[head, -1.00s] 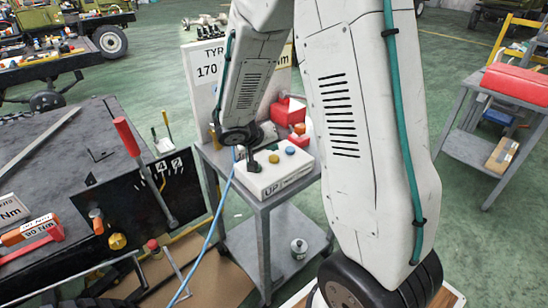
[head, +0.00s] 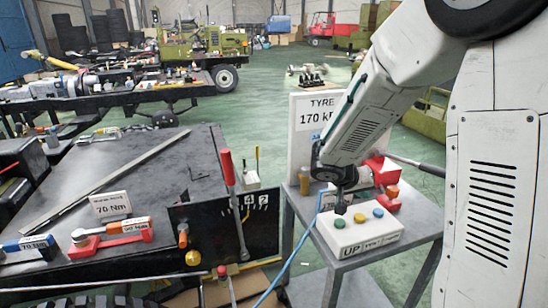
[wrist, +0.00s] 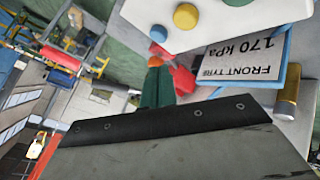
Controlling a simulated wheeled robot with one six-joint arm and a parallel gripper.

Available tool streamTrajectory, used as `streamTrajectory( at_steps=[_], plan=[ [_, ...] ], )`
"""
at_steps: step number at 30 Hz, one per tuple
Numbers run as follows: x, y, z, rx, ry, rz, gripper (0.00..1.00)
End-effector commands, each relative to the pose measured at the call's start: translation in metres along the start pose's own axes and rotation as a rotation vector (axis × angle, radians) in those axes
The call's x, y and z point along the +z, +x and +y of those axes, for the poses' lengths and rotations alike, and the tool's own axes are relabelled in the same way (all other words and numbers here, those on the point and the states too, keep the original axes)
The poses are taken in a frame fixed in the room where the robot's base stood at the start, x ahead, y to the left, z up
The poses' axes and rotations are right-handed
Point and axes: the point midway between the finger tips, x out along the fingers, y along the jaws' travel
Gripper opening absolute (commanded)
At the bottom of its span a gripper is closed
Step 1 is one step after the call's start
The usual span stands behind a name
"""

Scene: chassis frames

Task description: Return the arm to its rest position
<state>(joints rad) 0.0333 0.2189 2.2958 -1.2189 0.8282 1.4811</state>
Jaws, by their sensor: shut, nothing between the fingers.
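My arm comes in from the right in the head view and reaches down to the small grey table. My gripper (head: 341,207) is dark, small and shut, with nothing in it. It points down over the left part of the white button box (head: 368,239), close to the green button (head: 339,223); I cannot tell whether it touches it. The box also shows a yellow button (head: 378,213) and a blue one (head: 359,218). In the wrist view the box (wrist: 222,28) is at the top, upside down.
A sign reading TYRE 170 (head: 312,112) stands behind the box on the grey table (head: 375,263). A red object (head: 383,168) is beside it. A dark workbench (head: 85,190) with torque wrenches and a red-handled tool (head: 226,167) is at left. Green floor lies beyond.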

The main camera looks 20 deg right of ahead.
Motion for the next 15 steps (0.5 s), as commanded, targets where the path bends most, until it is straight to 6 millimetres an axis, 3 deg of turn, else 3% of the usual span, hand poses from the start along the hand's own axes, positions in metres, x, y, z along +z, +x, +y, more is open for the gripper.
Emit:
streamTrajectory(
  at_steps=[5, 9, 15],
  plan=[
    [0.002, 0.000, 0.002, 0.010, -0.083, -0.008, 0.00],
    [0.025, 0.000, 0.011, 0.038, -0.228, -0.102, 0.00],
    [0.068, -0.038, 0.045, 0.000, -0.387, -0.284, 0.00]
  ],
)
